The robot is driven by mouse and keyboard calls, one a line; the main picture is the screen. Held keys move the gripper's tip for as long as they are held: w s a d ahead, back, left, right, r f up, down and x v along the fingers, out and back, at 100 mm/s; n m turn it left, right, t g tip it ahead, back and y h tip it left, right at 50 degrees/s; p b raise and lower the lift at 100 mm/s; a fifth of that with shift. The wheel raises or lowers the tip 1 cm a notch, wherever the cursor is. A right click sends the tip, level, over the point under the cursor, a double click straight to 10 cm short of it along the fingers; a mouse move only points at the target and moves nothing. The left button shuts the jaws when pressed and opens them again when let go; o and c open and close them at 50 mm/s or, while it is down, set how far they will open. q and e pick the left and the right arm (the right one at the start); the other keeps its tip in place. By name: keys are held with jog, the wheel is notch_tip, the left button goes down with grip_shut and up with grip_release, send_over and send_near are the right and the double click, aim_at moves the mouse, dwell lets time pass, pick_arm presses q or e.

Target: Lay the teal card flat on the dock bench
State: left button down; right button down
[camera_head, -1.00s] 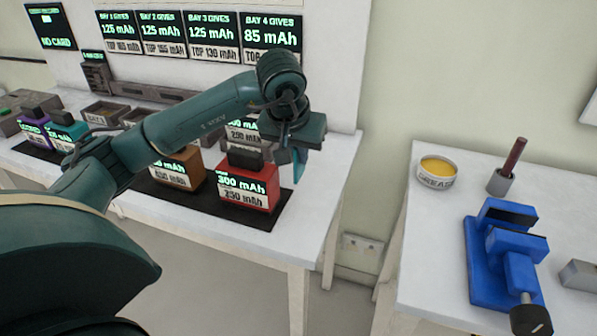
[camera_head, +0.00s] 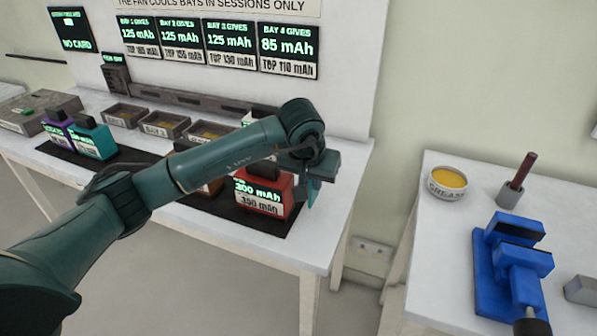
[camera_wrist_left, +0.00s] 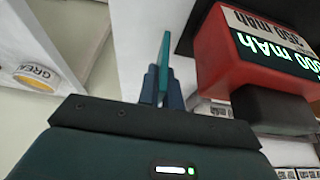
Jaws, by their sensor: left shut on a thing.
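My left gripper (camera_head: 308,182) is shut on the teal card (camera_head: 313,192), just right of the red battery block. In the left wrist view the thin card (camera_wrist_left: 166,58) stands on edge between the two fingers (camera_wrist_left: 160,90) and sticks out past their tips. The white dock bench (camera_head: 347,178) lies below and around it. The card looks upright and above the bench top near its right end; the exact gap cannot be told. My right gripper is not in view.
The red battery (camera_head: 264,192) stands close beside the gripper. Teal (camera_head: 92,138) and purple (camera_head: 58,132) batteries and trays (camera_head: 165,124) are farther left. Bare bench top lies right of the gripper. A second table holds a grease tin (camera_head: 448,183) and blue vise (camera_head: 512,262).

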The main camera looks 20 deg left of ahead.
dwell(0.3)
pick_arm(q)
jog(key=shift+d+f+y+b, duration=0.4)
jog(key=shift+d+y, duration=0.05)
jog(key=shift+y, duration=0.15)
jog(key=shift+d+f+m+y+b, duration=0.55)
jog(key=shift+d+f+y, duration=0.35)
jog(key=shift+y, duration=0.6)
jog(key=shift+s+d+f+m+t+y+b, duration=0.15)
jog(key=shift+d+f+y+b, duration=0.2)
jog(key=shift+y, duration=0.5)
jog(key=shift+w+d+f+m+t+y+b, duration=0.15)
jog(key=shift+d+y+b, duration=0.25)
jog(key=shift+y, duration=0.45)
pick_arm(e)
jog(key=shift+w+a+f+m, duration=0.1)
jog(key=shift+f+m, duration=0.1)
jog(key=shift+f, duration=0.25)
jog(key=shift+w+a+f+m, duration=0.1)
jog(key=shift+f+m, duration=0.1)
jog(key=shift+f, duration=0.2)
pick_arm(q)
jog(key=shift+s, duration=0.1)
jog(key=c, duration=1.5)
grip_release()
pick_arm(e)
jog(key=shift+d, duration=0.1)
